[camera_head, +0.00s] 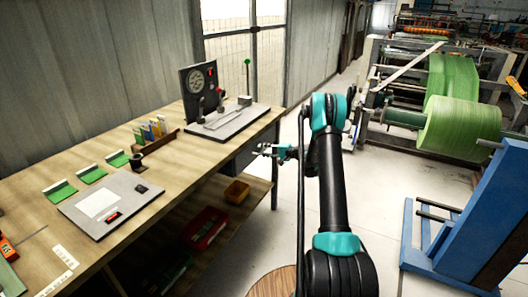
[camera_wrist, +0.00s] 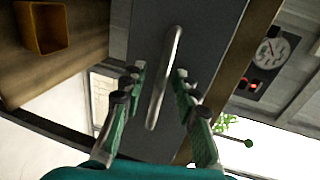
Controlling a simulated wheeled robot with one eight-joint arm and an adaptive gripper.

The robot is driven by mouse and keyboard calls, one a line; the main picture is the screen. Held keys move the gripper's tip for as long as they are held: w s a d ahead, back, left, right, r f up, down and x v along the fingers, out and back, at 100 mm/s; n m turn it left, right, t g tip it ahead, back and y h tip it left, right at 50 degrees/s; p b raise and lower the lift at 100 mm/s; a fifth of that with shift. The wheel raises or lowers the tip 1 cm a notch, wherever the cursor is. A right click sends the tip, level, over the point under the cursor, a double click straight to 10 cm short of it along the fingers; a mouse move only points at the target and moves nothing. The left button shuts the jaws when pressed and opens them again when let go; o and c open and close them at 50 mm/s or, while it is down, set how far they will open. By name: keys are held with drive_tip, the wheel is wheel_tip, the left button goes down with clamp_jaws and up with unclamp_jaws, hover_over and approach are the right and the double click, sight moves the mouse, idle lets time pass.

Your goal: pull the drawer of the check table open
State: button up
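The check table (camera_head: 150,165) is a long wooden bench along the left wall. Its drawer (camera_head: 240,160) is a dark grey box under the tabletop at the far end; it appears shut. In the wrist view the grey drawer front (camera_wrist: 205,45) fills the upper middle, with a pale metal bar handle (camera_wrist: 165,75) on it. My gripper (camera_wrist: 160,83) is open, with one finger on each side of the handle and visible gaps to it. In the head view my gripper (camera_head: 266,151) is in front of the drawer, and its fingertips are small there.
A yellow bin (camera_head: 236,191) and a red tray (camera_head: 204,228) are on the lower shelf. A blue frame (camera_head: 480,220) stands at right. Open floor lies between.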

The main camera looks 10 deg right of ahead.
drive_tip(key=shift+c, duration=0.4)
clamp_jaws()
